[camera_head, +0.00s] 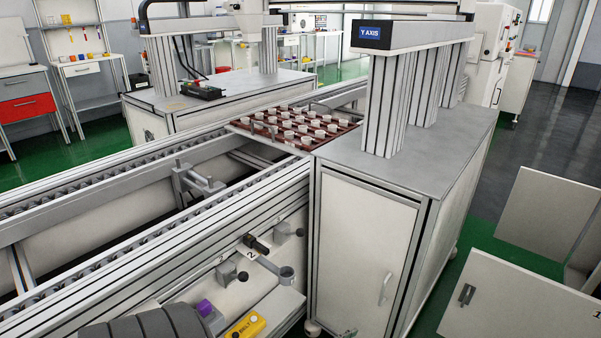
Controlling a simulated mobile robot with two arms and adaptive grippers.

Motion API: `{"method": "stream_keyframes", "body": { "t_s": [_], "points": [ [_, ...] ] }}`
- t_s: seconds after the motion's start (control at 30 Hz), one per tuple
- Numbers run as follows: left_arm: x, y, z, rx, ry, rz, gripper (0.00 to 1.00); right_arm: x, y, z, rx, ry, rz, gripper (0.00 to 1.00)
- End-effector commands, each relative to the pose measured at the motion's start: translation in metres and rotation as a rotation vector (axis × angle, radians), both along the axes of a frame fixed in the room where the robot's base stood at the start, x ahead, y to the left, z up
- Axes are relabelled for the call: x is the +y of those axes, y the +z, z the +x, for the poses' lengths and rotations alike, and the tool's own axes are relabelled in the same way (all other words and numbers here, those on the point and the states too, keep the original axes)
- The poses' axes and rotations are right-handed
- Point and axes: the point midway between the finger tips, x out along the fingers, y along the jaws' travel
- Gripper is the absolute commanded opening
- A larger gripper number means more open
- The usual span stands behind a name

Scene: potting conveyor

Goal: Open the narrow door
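A narrow white door (363,255) forms the front of the cabinet under the gantry marked "Y AXIS". It looks shut, flush in its metal frame. Its small upright handle (385,288) is on the right side of the door, below mid-height. A second white panel (515,300) with a dark-backed handle (467,294) and a "1" at its right edge stands at the lower right, partly cut off by the picture. Neither of my grippers is in view, and nothing touches the narrow door.
The conveyor (150,245) runs along the cabinet's left side, with a brown tray (240,124) of small white-topped items on it. A yellow "BELT" box (246,325) is at the bottom. Another white panel (545,205) stands at right. Green floor (440,300) shows between cabinet and panels.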

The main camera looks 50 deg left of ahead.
Motion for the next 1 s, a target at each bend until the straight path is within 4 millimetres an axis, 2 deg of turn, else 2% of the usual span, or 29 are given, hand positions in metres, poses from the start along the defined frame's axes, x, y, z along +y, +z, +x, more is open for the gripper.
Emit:
{"method": "stream_keyframes", "body": {
  "t_s": [0.03, 0.5, 1.0],
  "points": [
    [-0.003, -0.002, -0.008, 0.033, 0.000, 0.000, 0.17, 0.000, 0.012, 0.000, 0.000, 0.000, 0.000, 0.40],
    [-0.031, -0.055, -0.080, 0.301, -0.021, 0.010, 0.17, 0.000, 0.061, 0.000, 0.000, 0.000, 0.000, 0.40],
    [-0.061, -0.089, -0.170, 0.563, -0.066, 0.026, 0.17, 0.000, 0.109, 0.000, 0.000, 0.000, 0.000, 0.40]
  ]
}}
